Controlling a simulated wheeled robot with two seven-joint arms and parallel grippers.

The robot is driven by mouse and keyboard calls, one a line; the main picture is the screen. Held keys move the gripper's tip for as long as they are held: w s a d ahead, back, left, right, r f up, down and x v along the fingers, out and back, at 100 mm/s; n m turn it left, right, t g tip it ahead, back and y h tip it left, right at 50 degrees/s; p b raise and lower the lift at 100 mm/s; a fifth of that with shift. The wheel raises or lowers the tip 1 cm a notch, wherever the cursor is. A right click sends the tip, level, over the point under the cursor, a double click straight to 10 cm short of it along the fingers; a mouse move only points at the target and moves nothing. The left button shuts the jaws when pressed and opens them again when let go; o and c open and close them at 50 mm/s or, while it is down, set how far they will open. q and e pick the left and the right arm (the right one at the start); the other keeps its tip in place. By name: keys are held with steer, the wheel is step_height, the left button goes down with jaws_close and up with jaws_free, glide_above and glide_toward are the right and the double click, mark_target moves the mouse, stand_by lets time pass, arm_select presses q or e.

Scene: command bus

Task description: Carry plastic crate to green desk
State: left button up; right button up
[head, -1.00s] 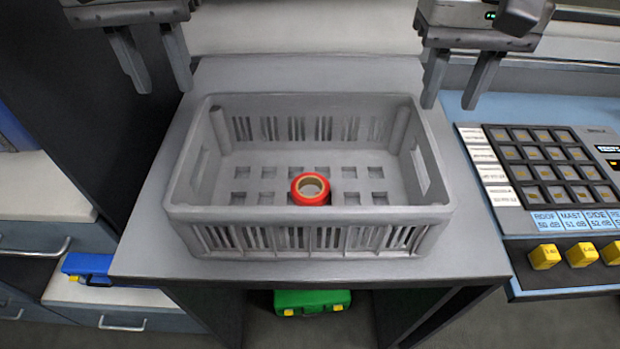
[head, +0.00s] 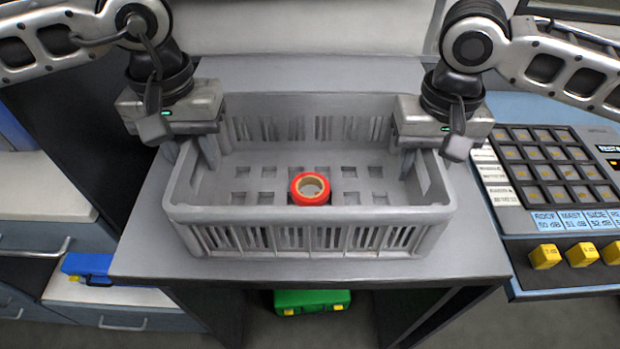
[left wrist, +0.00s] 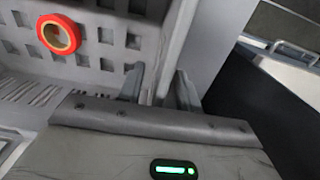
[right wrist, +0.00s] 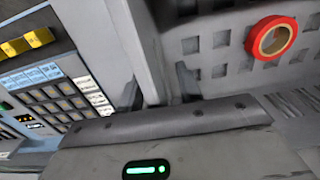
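The grey plastic crate (head: 310,214) stands upright on a grey desk (head: 330,268). A red tape roll (head: 311,190) lies inside it, on its slotted floor. My left gripper (head: 190,158) is over the crate's left side wall, one finger inside and one outside. It looks open, and the left wrist view shows the wall (left wrist: 188,35) between its fingers. My right gripper (head: 424,160) is over the right side wall in the same way. It also looks open, with the wall (right wrist: 140,40) between its fingers in the right wrist view. No green desk is in view.
A blue control console (head: 555,170) with keys and yellow knobs adjoins the desk on the right. A green case (head: 312,301) lies on the floor below the desk. A blue case (head: 88,266) rests on a drawer unit at the left.

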arm_select(q)
jaws_close()
arm_select(e)
jaws_close()
arm_select(q)
steer(key=shift+r, duration=0.15)
arm_select(e)
steer(key=shift+r, duration=0.15)
